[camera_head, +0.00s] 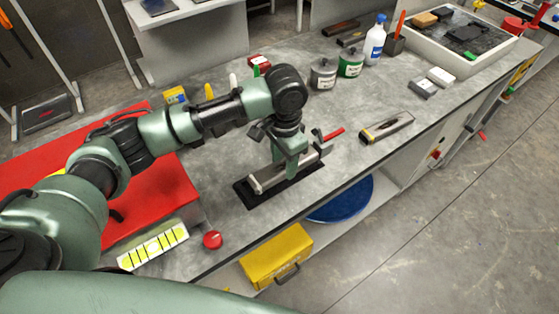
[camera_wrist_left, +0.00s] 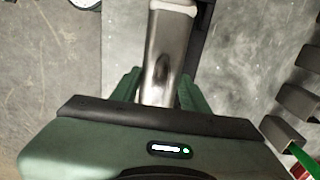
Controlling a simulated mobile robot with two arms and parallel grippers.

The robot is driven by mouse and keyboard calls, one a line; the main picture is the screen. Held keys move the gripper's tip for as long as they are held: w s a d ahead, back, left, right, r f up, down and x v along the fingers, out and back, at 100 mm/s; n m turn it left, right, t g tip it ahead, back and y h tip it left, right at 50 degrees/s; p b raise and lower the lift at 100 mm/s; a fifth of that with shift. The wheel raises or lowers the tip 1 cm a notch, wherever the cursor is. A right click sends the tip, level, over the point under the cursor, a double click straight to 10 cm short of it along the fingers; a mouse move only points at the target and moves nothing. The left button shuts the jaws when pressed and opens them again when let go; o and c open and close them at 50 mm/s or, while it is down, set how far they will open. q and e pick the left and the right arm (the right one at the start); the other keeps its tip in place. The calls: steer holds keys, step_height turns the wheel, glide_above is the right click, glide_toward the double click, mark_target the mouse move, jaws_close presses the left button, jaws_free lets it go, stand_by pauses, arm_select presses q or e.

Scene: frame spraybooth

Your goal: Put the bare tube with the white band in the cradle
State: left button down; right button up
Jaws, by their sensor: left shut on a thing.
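The bare metal tube (camera_head: 268,181) lies along the black cradle base (camera_head: 246,198) on the grey bench. In the left wrist view the tube (camera_wrist_left: 165,48) runs up between my fingers, with its white band (camera_wrist_left: 172,6) near the top edge. My left gripper (camera_head: 291,168) points down and is shut on the tube; it also shows in the left wrist view (camera_wrist_left: 160,90). The cradle's dark edge (camera_wrist_left: 203,25) is beside the tube there. I cannot tell whether the tube rests fully in the cradle. My right gripper is not in view.
A red-handled lever (camera_head: 332,134) stands just beyond the cradle. Another metal piece lies in a small tray (camera_head: 372,138) to the right. Pots (camera_head: 350,63), a spray bottle (camera_head: 375,42) and a wash tray (camera_head: 505,50) stand farther back. A red button (camera_head: 212,240) is near the front edge.

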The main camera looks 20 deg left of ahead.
mark_target(279, 160)
arm_select(q)
steer(key=shift+w+a, duration=0.55)
steer(key=shift+a, duration=0.25)
step_height(279, 160, down, 3)
steer(key=shift+r+p, duration=0.1)
steer(key=shift+p, duration=0.6)
steer(key=shift+f, duration=0.4)
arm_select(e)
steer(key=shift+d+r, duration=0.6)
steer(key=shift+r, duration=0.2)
arm_select(q)
steer(key=shift+f, duration=0.1)
steer(key=c, duration=0.7)
jaws_free()
step_height(279, 160, up, 11)
steer(key=shift+r+b, duration=0.1)
steer(key=shift+b, duration=1.1)
steer(key=shift+r, duration=0.55)
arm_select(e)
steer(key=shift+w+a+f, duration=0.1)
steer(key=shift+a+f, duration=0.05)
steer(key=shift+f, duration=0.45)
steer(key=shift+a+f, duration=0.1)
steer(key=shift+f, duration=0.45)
